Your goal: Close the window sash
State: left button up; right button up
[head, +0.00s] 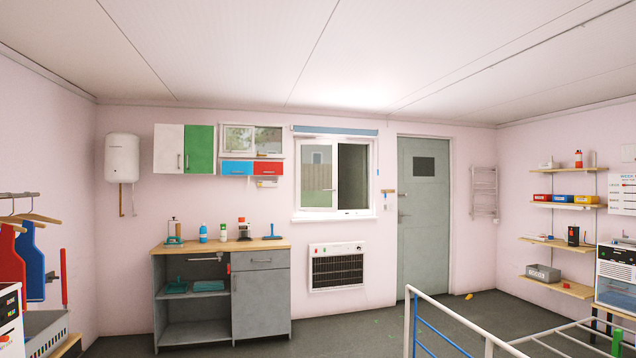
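The white-framed window (335,214) is on the far wall, left of the grey-green door, with a blue roller blind (335,131) rolled up along its top. Its left part, the sash (318,207), has a white frame and shows a fence and greenery. The right part (353,175) looks much darker. From this distance I cannot tell how far the sash stands open. Neither of my grippers is in view.
A heater (336,267) hangs below the window. A grey workbench (262,300) with bottles and tools stands to its left. The door (423,230) is to its right. A white metal bed frame (407,320) fills the lower right foreground. Floor before the window looks mostly clear.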

aim_at(299, 142)
jog(key=i+j+u, duration=0.3)
jog(key=i+j, duration=0.15)
jog(key=i+j+u, duration=0.3)
jog(key=i, duration=0.25)
jog(key=i+j, duration=0.1)
jog(key=i, duration=0.7)
jog(key=i+j, duration=0.15)
jog(key=i, duration=0.6)
jog(key=i+j, duration=0.1)
jog(key=i, duration=0.7)
jog(key=i+l+z, duration=0.4)
jog(key=i, duration=0.2)
jog(key=i+z, duration=0.35)
jog(key=i, duration=0.3)
jog(key=i+z, duration=0.4)
jog(key=i, duration=0.25)
jog(key=i+j+z, duration=0.4)
jog(key=i, duration=0.2)
jog(key=i+l, duration=0.15)
jog(key=i, duration=0.45)
jog(key=i+l, duration=0.1)
jog(key=i, duration=0.45)
jog(key=i+l, duration=0.15)
jog(key=i, duration=0.45)
